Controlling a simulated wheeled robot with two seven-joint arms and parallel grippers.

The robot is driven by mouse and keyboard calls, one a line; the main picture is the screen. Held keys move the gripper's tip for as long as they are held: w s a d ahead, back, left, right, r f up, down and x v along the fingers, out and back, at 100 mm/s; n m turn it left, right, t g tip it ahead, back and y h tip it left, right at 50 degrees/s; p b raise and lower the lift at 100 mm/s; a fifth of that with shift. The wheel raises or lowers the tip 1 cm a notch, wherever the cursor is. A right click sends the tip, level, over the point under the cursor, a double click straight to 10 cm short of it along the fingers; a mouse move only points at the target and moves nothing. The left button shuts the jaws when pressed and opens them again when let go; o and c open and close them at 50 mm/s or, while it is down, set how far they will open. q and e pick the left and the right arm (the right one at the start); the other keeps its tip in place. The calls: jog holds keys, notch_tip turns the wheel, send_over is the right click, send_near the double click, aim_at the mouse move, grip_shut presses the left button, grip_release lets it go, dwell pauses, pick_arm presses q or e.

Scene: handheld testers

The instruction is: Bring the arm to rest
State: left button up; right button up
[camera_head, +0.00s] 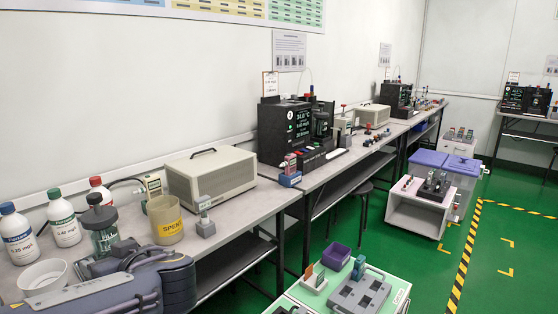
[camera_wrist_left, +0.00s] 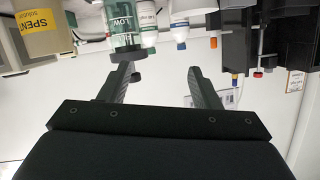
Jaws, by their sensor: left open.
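My left arm comes in low at the left of the head view. Its left gripper (camera_head: 106,258) is beside the grey-green jar with a dark lid (camera_head: 101,228), over the near bench. In the left wrist view the gripper (camera_wrist_left: 161,72) has its two dark fingers spread apart with nothing between them. The jar (camera_wrist_left: 123,28), marked LOW, shows just beyond the left finger there; whether they touch is unclear. My right gripper is not in view.
The near grey bench (camera_head: 235,218) holds a SPENT beaker (camera_head: 165,222), a white bowl (camera_head: 43,277), several capped bottles (camera_head: 63,220), a grey stand (camera_head: 205,222) and a beige instrument box (camera_head: 211,177). A white cart (camera_head: 397,298) stands at lower right. Green floor (camera_head: 430,262) is open beyond.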

pick_arm(q)
jog(key=s+a+f+m+g+h, duration=0.2)
jog(key=s+f+m+g+h, duration=0.15)
jog(key=s+f+h, duration=0.6)
jog(key=s+d+f+m+t+h, duration=0.1)
jog(key=s+d+f+m+h, duration=0.4)
jog(key=s+d, duration=0.7)
notch_tip(320, 180, up, 22)
jog(key=n+h+p, duration=0.1)
jog(key=h+p, duration=0.1)
jog(key=p, duration=2)
jog(key=shift+w+d+p, duration=0.15)
jog(key=shift+d+p, duration=0.15)
jog(key=shift+d, duration=0.15)
jog(key=shift+a+r+t, duration=0.1)
jog(key=shift+r+t, duration=0.05)
jog(key=shift+t, duration=0.1)
